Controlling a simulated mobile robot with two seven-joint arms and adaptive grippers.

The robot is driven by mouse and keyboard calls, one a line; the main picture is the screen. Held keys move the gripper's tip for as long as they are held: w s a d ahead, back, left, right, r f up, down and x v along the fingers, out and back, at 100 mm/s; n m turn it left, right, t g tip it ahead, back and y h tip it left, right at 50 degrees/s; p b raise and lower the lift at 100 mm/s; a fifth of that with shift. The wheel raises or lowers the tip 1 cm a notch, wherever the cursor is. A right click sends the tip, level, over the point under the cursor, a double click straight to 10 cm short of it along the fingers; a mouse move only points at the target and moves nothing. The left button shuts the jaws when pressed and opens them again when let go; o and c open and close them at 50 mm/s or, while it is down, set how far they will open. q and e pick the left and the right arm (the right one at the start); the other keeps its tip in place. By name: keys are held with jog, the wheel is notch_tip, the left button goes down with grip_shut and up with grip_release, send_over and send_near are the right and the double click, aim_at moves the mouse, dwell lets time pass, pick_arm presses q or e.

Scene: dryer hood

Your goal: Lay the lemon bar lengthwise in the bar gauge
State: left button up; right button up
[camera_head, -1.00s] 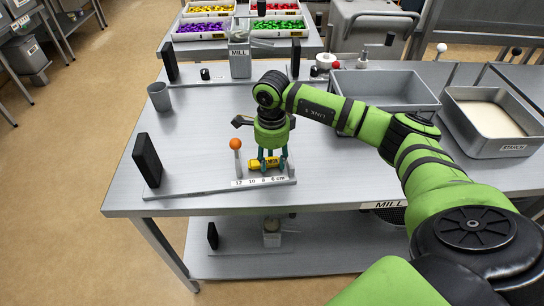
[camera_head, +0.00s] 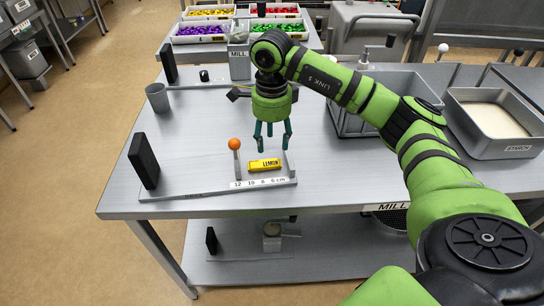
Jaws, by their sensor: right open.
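The yellow lemon bar (camera_head: 264,165), with a dark "LEMON" label, lies lengthwise in the bar gauge (camera_head: 215,190) at the table's front edge. It sits behind the gauge's number strip, toward the right end, between the orange-knobbed post (camera_head: 235,150) and the upright end piece (camera_head: 291,163). Whether it touches either one, I cannot tell. My right gripper (camera_head: 272,146) is above and behind the bar, fingers pointing down, open and empty. My left gripper is not in view.
A black upright block (camera_head: 144,161) stands at the gauge's left end. A grey cup (camera_head: 157,97) is farther back on the left. A grey bin (camera_head: 365,118) and a steel pan (camera_head: 490,145) are on the right. The table's middle left is clear.

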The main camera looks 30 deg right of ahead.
jog(key=shift+r+b, duration=0.35)
jog(key=shift+r, duration=1.85)
